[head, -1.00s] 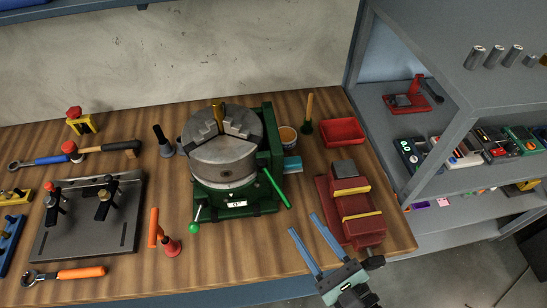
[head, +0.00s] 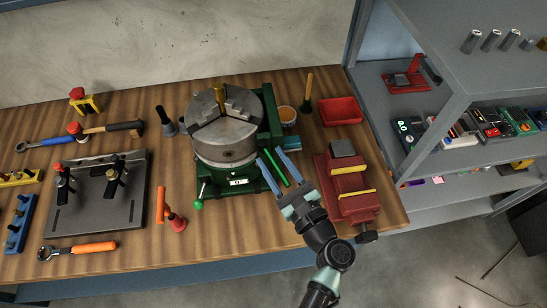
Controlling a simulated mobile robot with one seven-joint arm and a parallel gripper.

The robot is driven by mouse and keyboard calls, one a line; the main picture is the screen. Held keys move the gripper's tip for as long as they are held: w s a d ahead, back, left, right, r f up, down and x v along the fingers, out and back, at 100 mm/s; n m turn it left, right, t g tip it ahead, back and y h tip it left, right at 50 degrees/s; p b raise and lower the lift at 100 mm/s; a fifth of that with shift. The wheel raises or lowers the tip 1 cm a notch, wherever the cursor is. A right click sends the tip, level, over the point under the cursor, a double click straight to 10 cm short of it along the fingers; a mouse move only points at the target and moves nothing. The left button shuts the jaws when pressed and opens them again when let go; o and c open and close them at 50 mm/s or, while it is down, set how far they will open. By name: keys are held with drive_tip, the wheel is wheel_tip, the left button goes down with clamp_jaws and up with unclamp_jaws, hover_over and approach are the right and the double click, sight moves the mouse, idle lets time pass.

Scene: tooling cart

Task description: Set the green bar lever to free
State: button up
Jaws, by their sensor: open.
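The green bar lever (head: 275,170) sticks out from the right side of the green base (head: 238,184) of a rotary table. Its visible length runs slantwise, and its lower end is near my gripper. A grey three-jaw chuck (head: 226,137) sits on top of the base. My gripper (head: 272,160) is open, its two blue fingers pointing up and left. In the picture the fingers lie along the lever, one on each side of it. I cannot tell whether they touch it or are above it. The label on the base front is too small to read.
A red vise (head: 345,190) stands just right of my gripper, with a red tray (head: 340,110) behind it. A small lever with a green knob (head: 199,204) is at the base's front left.

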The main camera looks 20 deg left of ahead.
drive_tip(key=shift+w+a, duration=0.1)
clamp_jaws()
idle(1.4)
